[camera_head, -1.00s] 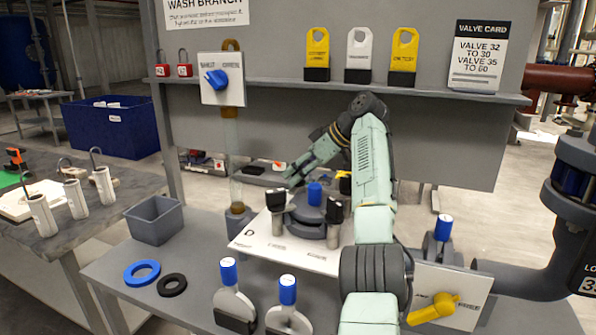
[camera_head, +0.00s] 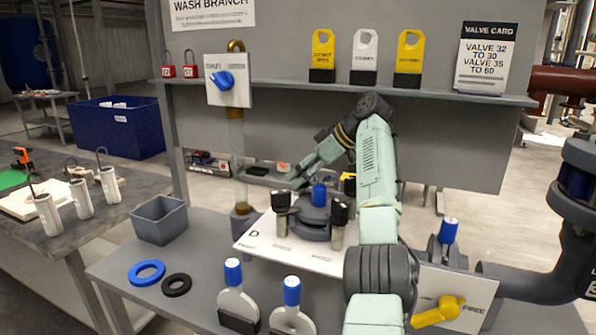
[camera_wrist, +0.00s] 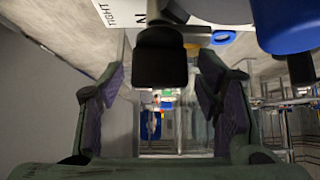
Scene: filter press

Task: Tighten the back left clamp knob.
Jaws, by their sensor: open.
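The press plate (camera_head: 262,239) is white with dark lettering, and a grey round body (camera_head: 318,217) stands on it. A blue knob (camera_head: 319,194) tops the body. Black clamp knobs stand beside it, one at the left (camera_head: 281,200) and one at the front right (camera_head: 339,211). My gripper (camera_head: 294,180) is low behind the left knob, partly hidden by the press. In the wrist view its two fingers are apart, with a black knob (camera_wrist: 160,62) between or just beyond them; no grip on it shows. The lettering "TIGHT" lies above left of that knob.
My arm covers the right side of the press. Blue-topped handles (camera_head: 235,290) stand in front. A yellow-handled valve (camera_head: 437,310) is at the right. A grey bin (camera_head: 160,220) and blue (camera_head: 145,272) and black rings (camera_head: 176,285) lie left. The panel shelf (camera_head: 440,92) is behind.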

